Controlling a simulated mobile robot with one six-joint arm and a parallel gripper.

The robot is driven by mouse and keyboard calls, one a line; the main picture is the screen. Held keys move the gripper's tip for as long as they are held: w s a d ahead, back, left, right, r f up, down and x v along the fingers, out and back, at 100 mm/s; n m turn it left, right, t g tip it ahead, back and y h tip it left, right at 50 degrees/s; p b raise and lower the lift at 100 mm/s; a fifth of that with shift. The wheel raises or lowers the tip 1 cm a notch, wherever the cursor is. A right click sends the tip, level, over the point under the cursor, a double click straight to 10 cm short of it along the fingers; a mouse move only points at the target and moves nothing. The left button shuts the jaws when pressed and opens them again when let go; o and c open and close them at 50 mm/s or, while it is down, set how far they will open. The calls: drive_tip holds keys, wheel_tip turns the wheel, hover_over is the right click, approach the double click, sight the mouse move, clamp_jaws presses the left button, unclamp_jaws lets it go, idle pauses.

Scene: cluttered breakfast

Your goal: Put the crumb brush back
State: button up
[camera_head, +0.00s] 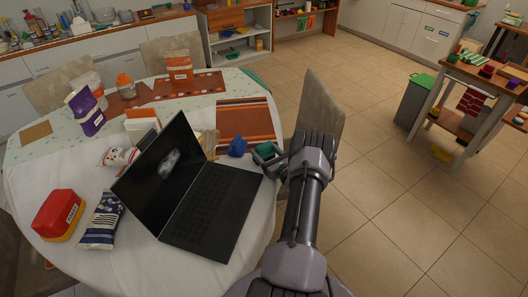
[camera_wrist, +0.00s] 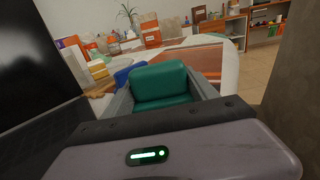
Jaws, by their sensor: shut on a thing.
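My gripper (camera_head: 267,152) is at the right edge of the round table, beside the laptop. It is shut on a green, rounded block-like thing (camera_wrist: 161,84), which fills the space between the fingers in the wrist view. Its underside is hidden by the gripper, and I cannot tell for sure that it is the crumb brush. A blue object (camera_head: 238,146) lies on the table just left of the gripper. It also shows behind the left finger in the wrist view (camera_wrist: 124,75); its exact shape is unclear.
An open black laptop (camera_head: 212,205) stands close left of my gripper. A striped orange placemat (camera_head: 245,120) lies behind it. A chair back (camera_head: 321,112) rises just behind and right of my arm. Packets and a red tub (camera_head: 58,215) crowd the table's left. Floor at right is open.

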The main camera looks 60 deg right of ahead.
drive_tip(key=o, duration=1.4)
